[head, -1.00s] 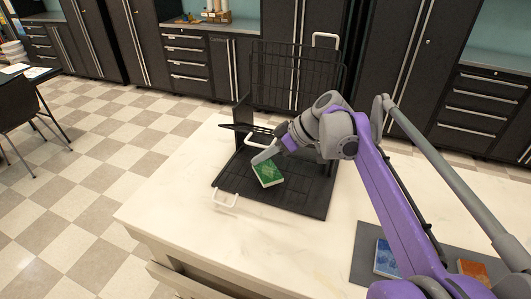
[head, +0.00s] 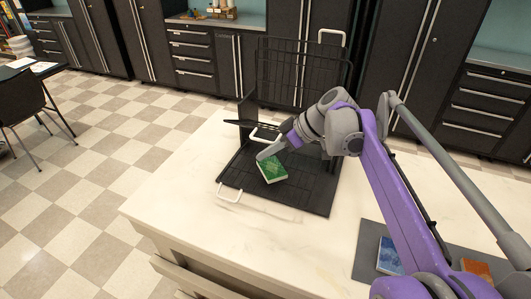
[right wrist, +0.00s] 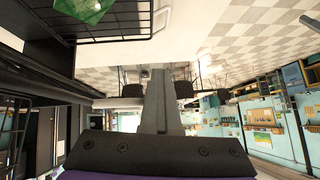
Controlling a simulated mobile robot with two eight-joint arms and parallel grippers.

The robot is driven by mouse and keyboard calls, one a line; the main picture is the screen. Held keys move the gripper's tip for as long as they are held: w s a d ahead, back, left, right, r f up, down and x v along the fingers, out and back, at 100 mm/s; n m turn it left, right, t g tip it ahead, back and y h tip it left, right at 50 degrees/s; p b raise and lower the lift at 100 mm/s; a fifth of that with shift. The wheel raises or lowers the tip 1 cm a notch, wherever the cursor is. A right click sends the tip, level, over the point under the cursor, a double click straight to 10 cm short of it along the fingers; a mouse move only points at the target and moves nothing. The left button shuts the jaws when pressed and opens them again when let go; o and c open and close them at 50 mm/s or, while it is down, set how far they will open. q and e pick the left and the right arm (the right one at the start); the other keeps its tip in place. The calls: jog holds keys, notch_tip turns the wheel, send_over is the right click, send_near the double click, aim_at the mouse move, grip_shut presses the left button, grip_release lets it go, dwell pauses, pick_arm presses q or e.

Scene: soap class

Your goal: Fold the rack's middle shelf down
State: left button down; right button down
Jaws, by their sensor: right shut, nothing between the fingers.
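The black wire rack (head: 318,185) stands on a white-topped table. Its lower shelf lies flat, with a white handle (head: 229,192) at the front. A tall mesh panel (head: 290,70) stands upright at the back, with another white handle (head: 331,37) at its top right. A narrow dark shelf part (head: 238,123) with a white handle (head: 257,133) shows between these levels; my arm partly hides it, so its angle is unclear. A green block (head: 272,169) lies on the lower shelf. My right gripper (head: 265,154) is shut and empty, just above and behind the block. My left gripper is not seen.
A grey mat (head: 366,258) with a blue tile (head: 389,257) and an orange tile (head: 477,268) lies at the table's right. The white tabletop (head: 190,185) is clear left of the rack. Dark cabinets (head: 190,60) line the back wall.

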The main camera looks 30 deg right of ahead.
jog(key=shift+d+f, duration=0.1)
jog(key=shift+d, duration=0.15)
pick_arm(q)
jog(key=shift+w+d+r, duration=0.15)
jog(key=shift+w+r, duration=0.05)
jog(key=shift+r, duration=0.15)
pick_arm(e)
jog(key=v, duration=1)
jog(key=shift+s+r, duration=0.25)
jog(key=shift+r, duration=0.1)
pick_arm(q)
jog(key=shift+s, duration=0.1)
